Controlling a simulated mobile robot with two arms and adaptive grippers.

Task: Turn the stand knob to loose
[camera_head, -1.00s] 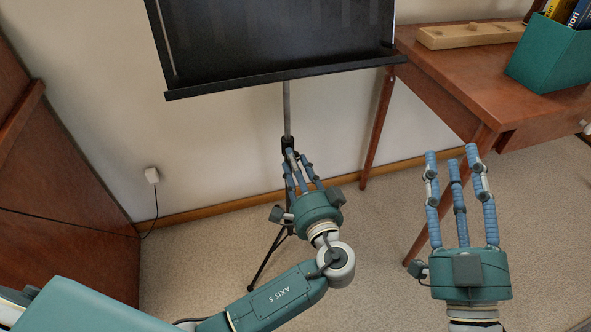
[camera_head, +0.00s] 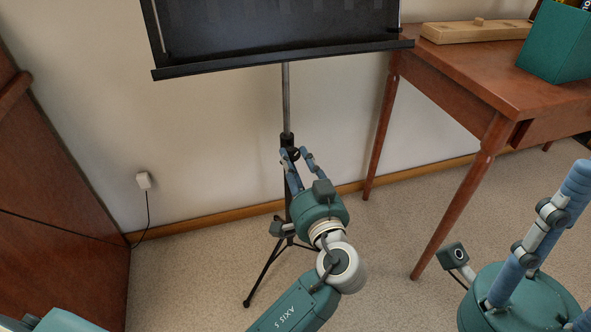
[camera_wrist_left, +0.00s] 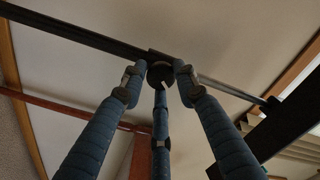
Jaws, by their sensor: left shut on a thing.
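The black music stand (camera_head: 286,95) stands against the wall, its pole running down to a tripod. The stand knob (camera_wrist_left: 160,75) is a dark round knob with a pale mark, in the middle of the left wrist view. My left gripper (camera_head: 297,153) reaches the pole's collar from the front. Its blue fingers are shut on the knob, two on either side and one below, as the left wrist view (camera_wrist_left: 158,80) shows. My right gripper (camera_head: 568,190) is empty at the lower right, fingers extended, partly cut off by the frame.
A brown wooden desk (camera_head: 470,85) stands to the right, with a teal box (camera_head: 556,42) and a wooden block board (camera_head: 475,32) on it. A brown cabinet (camera_head: 60,190) is at the left.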

